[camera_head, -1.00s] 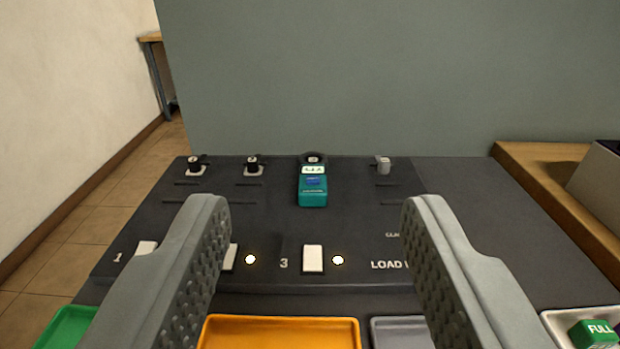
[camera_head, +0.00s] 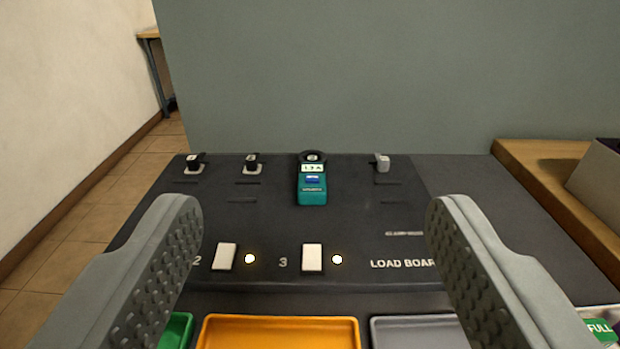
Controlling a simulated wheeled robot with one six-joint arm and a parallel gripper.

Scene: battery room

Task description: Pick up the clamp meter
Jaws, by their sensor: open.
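The clamp meter (camera_head: 312,184) is a teal handheld device with a small light display and a dark ring-shaped jaw at its far end. It is on the black load board (camera_head: 360,235), at the back near the middle. My gripper (camera_head: 314,215) is open, with one grey finger at the left and one at the right of the picture. Nothing is between the fingers close up. The clamp meter shows beyond them, in line with the gap and apart from both fingers.
Two dark posts (camera_head: 252,164) and a grey post (camera_head: 382,163) stand along the board's back edge. White switches (camera_head: 312,257) and lit lamps line its front. Orange (camera_head: 280,320) and grey (camera_head: 415,322) trays lie nearer. A green FULL block (camera_head: 600,329) is at right. A grey-green wall is behind.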

